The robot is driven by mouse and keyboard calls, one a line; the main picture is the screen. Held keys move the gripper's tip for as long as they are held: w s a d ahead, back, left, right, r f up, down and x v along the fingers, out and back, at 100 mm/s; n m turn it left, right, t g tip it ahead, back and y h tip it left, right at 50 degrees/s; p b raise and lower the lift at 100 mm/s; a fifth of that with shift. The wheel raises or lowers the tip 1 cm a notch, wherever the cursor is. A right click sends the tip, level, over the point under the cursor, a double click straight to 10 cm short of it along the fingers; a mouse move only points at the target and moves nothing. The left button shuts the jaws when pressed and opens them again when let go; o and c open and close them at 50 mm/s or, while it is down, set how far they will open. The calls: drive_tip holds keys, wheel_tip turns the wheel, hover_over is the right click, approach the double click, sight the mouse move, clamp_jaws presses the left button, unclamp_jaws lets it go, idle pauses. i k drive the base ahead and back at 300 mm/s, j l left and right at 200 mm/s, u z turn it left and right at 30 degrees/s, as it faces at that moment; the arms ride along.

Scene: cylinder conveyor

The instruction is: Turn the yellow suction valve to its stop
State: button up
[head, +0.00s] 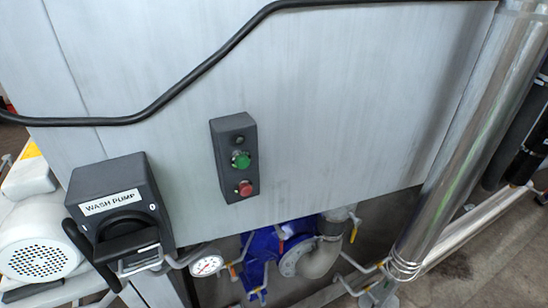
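Several small yellow valve handles show low in the head view, under the grey panel. One yellow handle (355,232) hangs by the grey pipe elbow, and another yellow handle (379,266) sits lower right near the thin pipes. More small yellow-orange parts (233,270) show left of the blue pump body (264,256). I cannot tell which one is the suction valve, or how far it is turned. My gripper is not in view.
A large grey panel (330,95) fills the middle, with a black cable (190,77) across it. It carries a green-and-red button box (234,157). A box labelled WASH PUMP (113,195), a dial gauge (206,265) and a white motor (38,250) are at left. A shiny pipe (465,140) runs down the right.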

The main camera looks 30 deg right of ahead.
sight(357, 221)
drive_tip(key=z, duration=0.7)
